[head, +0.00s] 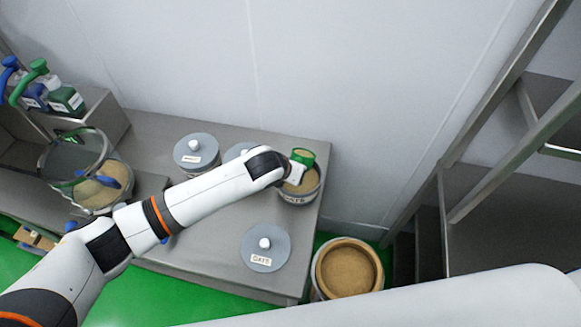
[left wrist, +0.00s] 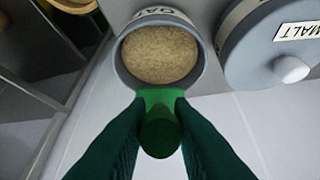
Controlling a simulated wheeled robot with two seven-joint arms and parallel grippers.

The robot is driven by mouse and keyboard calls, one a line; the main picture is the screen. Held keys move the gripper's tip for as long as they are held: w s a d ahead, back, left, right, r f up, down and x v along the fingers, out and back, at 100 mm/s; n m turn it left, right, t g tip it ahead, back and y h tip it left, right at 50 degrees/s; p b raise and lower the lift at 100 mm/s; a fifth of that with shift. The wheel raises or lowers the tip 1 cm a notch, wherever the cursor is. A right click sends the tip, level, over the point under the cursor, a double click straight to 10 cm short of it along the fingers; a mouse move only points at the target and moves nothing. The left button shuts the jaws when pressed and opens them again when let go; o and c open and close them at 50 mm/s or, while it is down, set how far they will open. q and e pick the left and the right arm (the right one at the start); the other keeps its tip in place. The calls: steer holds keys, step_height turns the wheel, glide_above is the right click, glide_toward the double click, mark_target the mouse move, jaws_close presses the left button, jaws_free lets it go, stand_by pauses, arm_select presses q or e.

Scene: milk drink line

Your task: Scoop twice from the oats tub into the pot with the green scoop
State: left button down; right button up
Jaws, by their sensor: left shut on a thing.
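The oats tub (head: 300,197) stands open at the right end of the steel bench, filled with tan oats. In the left wrist view the tub (left wrist: 202,62) is just beyond the fingertips. My left gripper (head: 295,172) is over it, shut on the green scoop (head: 304,156). In the left wrist view, the dark fingers of my left gripper (left wrist: 160,120) hold the scoop (left wrist: 160,97) at the tub's near rim. I cannot tell whether the scoop holds oats. A clear round vessel (head: 45,165), perhaps the pot, is at the left. My right gripper is out of view.
The grey oats lid (head: 265,262) lies on the bench front. Lidded tubs (head: 196,165) stand behind my arm; the malt tub (left wrist: 262,65) is beside the oats tub. A round tan-filled container (head: 347,268) is beyond the bench's right end. Bottles (head: 67,100) stand at the left.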

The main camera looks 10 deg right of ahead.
arm_select(q)
steer(key=shift+r+t+h+b, duration=0.35)
steer(key=shift+t+h+b, duration=0.2)
steer(key=shift+t, duration=0.25)
steer(key=shift+a+r+t+h+b, duration=0.1)
steer(key=shift+r+t+h+b, duration=0.55)
steer(key=shift+b, duration=0.3)
steer(key=r+t+h+b, duration=0.1)
steer(key=t+b, duration=0.1)
steer(key=b, duration=0.2)
steer(key=shift+r+t+h+b, duration=0.25)
steer(key=shift+r+h+b, duration=0.05)
steer(key=shift+r, duration=0.3)
